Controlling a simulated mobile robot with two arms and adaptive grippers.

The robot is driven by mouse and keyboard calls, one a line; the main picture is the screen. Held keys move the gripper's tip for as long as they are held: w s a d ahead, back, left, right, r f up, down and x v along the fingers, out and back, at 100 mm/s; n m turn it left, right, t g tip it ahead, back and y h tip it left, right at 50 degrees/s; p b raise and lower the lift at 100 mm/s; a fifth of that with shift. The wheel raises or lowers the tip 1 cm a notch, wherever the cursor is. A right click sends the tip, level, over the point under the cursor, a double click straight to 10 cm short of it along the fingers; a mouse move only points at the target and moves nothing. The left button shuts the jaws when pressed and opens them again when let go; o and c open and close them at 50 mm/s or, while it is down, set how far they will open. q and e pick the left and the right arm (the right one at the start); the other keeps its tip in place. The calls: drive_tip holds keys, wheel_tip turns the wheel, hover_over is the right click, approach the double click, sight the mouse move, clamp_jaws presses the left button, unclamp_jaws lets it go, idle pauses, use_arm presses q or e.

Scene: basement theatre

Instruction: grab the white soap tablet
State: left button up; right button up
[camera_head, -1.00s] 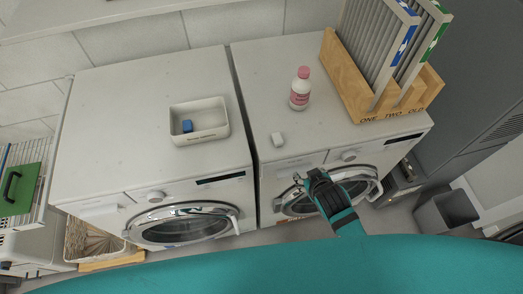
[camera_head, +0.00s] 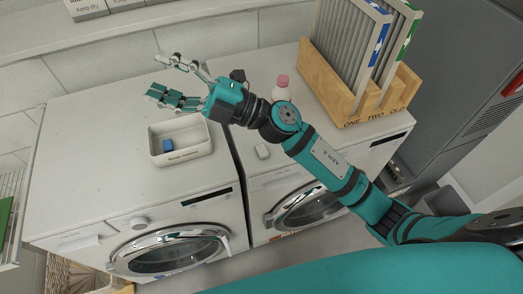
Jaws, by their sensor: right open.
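The white soap tablet (camera_head: 262,151) lies on top of the right washing machine (camera_head: 290,60), near its front left edge. My right gripper (camera_head: 164,78) is open and empty, raised in the air, and appears over the back of the left washing machine (camera_head: 90,160). In the picture it is up and left of the tablet, clearly apart from it. My right forearm passes just right of the tablet. My left gripper is not in view.
A white tray (camera_head: 206,148) with a blue block (camera_head: 168,145) in it stands on the left machine. A pink-capped bottle (camera_head: 282,84) is partly hidden behind my right arm. A wooden rack (camera_head: 335,75) holding upright panels stands at the right.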

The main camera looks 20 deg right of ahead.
drive_tip(key=s+a+f+n+g, duration=0.2)
drive_tip(key=s+a+n+g, duration=0.1)
drive_tip(key=n+g, duration=0.35)
drive_tip(key=n+g+h+p, duration=0.3)
drive_tip(key=h, duration=1.8)
hover_over(262, 149)
drive_tip(key=shift+m, duration=0.25)
drive_tip(key=f, duration=2.4)
drive_tip(key=shift+s+d, duration=0.15)
drive_tip(key=shift+d, duration=0.1)
drive_tip(key=shift+a+f, duration=0.1)
drive_tip(key=shift+f, duration=0.4)
wheel_tip(262, 149, down, 4)
drive_tip(key=shift+a+r+p, duration=0.15)
drive_tip(key=shift+r+p, duration=0.05)
drive_tip(key=shift+p, duration=0.7)
drive_tip(key=shift+f, duration=0.4)
